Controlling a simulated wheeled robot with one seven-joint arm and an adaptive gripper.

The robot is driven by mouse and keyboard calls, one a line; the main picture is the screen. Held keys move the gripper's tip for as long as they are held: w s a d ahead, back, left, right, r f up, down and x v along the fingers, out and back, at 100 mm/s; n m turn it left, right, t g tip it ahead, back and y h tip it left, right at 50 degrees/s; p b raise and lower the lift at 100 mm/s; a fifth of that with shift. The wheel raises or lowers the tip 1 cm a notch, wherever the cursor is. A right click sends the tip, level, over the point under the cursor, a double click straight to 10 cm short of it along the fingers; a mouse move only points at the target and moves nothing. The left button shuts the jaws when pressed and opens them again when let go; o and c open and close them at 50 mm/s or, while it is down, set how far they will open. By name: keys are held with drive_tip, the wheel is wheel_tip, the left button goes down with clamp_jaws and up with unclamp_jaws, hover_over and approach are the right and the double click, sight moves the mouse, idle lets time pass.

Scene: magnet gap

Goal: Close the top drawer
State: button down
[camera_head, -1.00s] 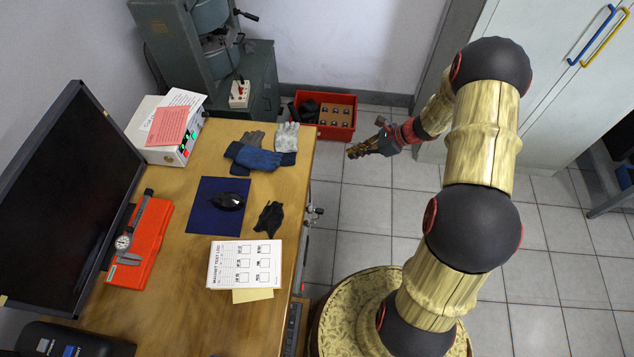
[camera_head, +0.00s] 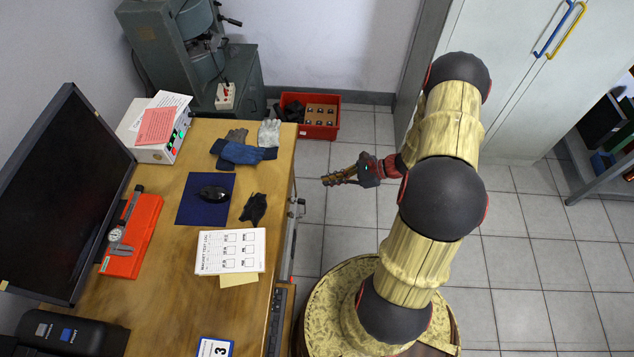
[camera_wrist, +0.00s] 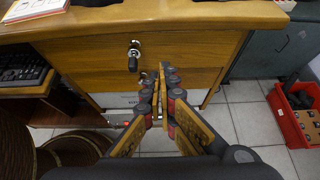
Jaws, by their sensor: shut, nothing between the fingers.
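The wooden desk's top drawer (camera_wrist: 190,51) shows in the wrist view as a wide front below the desktop, with a metal and black knob (camera_wrist: 133,55) left of its middle. In the head view the desktop hides most of the drawer; only a knob (camera_head: 298,208) sticks out past the desk's right edge. How far the drawer stands out is hard to tell. My gripper (camera_head: 326,181) is shut and empty over the floor, just right of the desk edge, pointing at it. In the wrist view my gripper (camera_wrist: 161,74) points at the drawer fronts, right of the knob, apparently not touching.
A lower wooden front (camera_wrist: 195,78) is partly hidden by my fingers. A red crate (camera_head: 321,128) stands on the floor past the desk's far corner, beside a green machine (camera_head: 190,50). A keyboard (camera_head: 277,320) lies at the desk's near right.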

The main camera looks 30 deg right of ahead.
drive_tip(key=r+b+x, duration=0.1)
drive_tip(key=b+x, duration=0.2)
drive_tip(key=x, duration=0.9)
drive_tip(key=shift+w+a+r, duration=0.35)
